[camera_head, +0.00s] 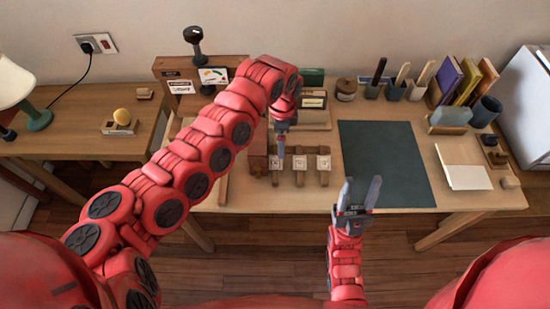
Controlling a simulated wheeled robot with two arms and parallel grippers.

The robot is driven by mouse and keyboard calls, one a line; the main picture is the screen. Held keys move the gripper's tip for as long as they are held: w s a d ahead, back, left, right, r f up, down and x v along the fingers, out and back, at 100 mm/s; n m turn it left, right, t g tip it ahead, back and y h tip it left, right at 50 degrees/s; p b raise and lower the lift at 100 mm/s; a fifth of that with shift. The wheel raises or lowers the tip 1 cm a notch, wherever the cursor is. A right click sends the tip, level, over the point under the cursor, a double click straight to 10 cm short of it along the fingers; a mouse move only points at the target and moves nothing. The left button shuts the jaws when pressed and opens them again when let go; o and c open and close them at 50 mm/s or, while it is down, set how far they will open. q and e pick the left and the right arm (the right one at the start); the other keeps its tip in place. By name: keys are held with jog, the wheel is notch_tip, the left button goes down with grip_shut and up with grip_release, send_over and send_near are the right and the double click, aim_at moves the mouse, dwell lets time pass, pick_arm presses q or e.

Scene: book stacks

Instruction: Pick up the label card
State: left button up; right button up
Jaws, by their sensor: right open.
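Which item is the label card is unclear. Several small white cards show: three on little wooden stands in a row (300,162) near the table's front edge, and others on a wooden rack (181,86) at the back left. My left gripper (281,152) points down over the leftmost stand (276,166), and its finger partly hides that card. Whether it touches the card, and whether its jaws are apart, cannot be told. My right gripper (360,190) is open and empty at the front edge of the dark mat (384,165), pointing up and away from me.
A framed card (313,101) stands behind the row. Pots with tools (394,92), books (452,80) and a blue-grey cup (485,111) fill the back right. White paper (468,176) lies at the right. A side table (85,132) with a lamp stands left. The mat is clear.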

pick_arm(q)
send_over(280, 162)
notch_tip(280, 162, down, 4)
jog(key=shift+d+f+p, duration=0.1)
jog(key=shift+p, duration=0.35)
jog(key=shift+f+p, duration=0.3)
jog(key=shift+f, duration=0.15)
notch_tip(280, 162, down, 4)
jog(key=shift+s+r+p, duration=0.1)
jog(key=shift+s+p, duration=0.05)
jog(key=shift+p, duration=0.5)
jog(key=shift+f, duration=0.5)
jog(key=c, duration=1.3)
jog(key=shift+r, duration=0.1)
